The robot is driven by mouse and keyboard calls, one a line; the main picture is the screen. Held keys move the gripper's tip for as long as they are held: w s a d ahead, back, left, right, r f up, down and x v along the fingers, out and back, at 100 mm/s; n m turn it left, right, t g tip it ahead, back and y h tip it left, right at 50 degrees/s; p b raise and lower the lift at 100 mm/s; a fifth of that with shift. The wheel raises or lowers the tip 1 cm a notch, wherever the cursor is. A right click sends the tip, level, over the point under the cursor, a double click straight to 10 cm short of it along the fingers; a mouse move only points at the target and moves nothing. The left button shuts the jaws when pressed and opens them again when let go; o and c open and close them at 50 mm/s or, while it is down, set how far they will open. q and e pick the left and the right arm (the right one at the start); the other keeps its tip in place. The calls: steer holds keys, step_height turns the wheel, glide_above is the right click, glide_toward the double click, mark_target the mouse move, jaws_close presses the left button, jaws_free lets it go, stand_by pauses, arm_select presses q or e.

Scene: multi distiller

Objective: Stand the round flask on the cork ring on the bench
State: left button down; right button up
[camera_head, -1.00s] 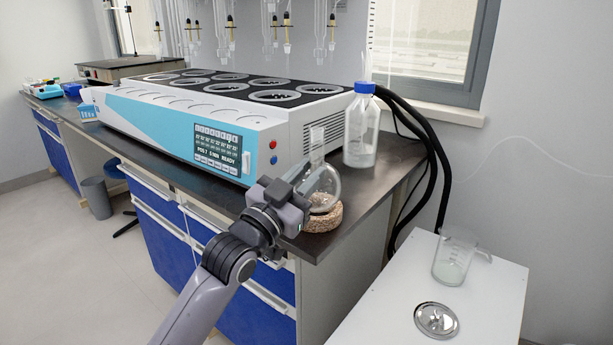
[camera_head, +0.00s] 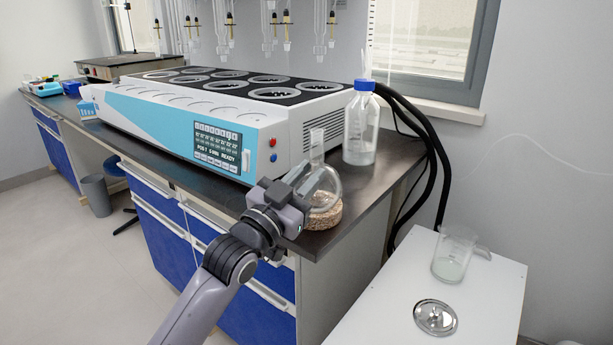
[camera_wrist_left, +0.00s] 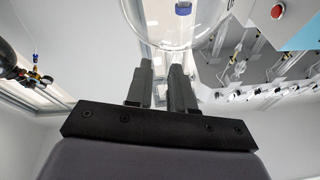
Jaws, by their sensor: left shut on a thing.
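The round flask (camera_head: 331,181) is clear glass with its neck pointing up, near the front right corner of the bench (camera_head: 372,196). Its bulb is directly over the cork ring (camera_head: 324,218), a brown speckled ring lying on the bench. The bulb's bottom appears to meet the ring, but I cannot tell whether the ring bears it. My left gripper (camera_head: 312,180) is shut on the flask from the left and hides part of it. In the left wrist view the bulb (camera_wrist_left: 160,35) shows beyond the close-set fingers (camera_wrist_left: 161,82). My right gripper is out of view.
A large white and blue distiller (camera_head: 222,125) stands behind the flask. A blue-capped bottle (camera_head: 360,130) stands close behind to the right. A white side table (camera_head: 390,305) at lower right carries a beaker (camera_head: 452,257) and a metal lid (camera_head: 435,317).

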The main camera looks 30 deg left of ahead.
arm_select(q)
steer(key=c, duration=0.9)
jaws_free()
steer(key=shift+f, duration=0.1)
steer(key=shift+s, duration=0.1)
steer(key=v, duration=0.7)
